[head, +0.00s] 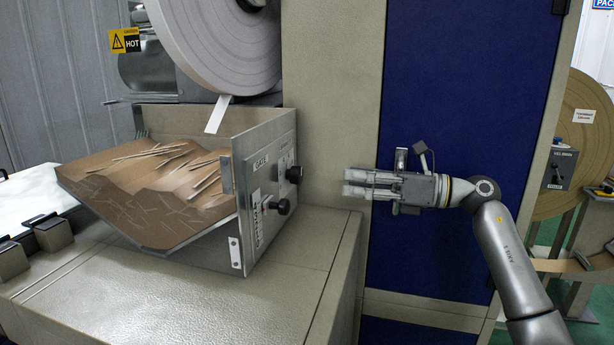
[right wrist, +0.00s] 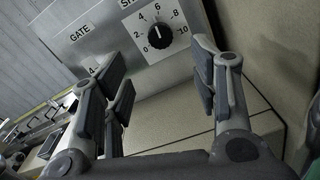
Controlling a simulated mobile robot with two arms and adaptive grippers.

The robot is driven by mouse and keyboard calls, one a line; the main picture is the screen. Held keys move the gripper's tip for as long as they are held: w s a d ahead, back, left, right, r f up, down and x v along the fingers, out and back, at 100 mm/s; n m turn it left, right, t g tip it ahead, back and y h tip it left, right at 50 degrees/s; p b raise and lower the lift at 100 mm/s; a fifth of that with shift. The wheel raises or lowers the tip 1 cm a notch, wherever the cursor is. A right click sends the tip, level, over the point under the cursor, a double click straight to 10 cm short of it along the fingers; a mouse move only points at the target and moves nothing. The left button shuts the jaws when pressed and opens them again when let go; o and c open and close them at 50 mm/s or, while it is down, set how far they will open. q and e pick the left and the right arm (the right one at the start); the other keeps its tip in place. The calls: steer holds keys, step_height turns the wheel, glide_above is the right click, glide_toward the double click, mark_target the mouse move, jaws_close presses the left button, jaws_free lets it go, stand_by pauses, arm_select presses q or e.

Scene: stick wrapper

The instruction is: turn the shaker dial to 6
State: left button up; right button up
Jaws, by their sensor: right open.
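The shaker dial (right wrist: 160,37) is a round black knob with a printed scale from 0 to 10 around it, on a grey metal panel. Its small pale mark points roughly upward, towards the 4-to-6 side; I cannot read it exactly. In the head view the dial (head: 294,174) appears to be the upper black knob on the feeder box's right side. My right gripper (head: 357,183) is open and empty, to the right of the dial and apart from it. In the right wrist view the gripper's fingers (right wrist: 155,85) stand apart below the dial. My left gripper is not in view.
A second black knob (head: 282,206) sits lower on the same panel. A GATE label (right wrist: 80,33) is left of the dial. The tray (head: 140,226) holds loose sticks, and a paper roll (head: 215,45) hangs above. A beige-and-blue cabinet (head: 440,90) stands behind my gripper.

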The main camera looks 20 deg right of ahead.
mark_target(301, 175)
steer(key=p+x, duration=0.3)
steer(key=x, duration=0.6)
steer(key=shift+w+a+p, duration=0.2)
steer(key=shift+a+p, duration=0.1)
steer(key=shift+p, duration=0.05)
steer(key=shift+w+a+f, duration=0.1)
steer(key=shift+w+a, duration=0.25)
steer(key=shift+a, duration=0.05)
steer(key=c, duration=1.1)
steer(key=shift+o, duration=0.2)
steer(key=shift+m+p, duration=0.5)
steer(key=shift+m, duration=1.1)
steer(key=o, duration=1.1)
steer(key=shift+c, duration=0.2)
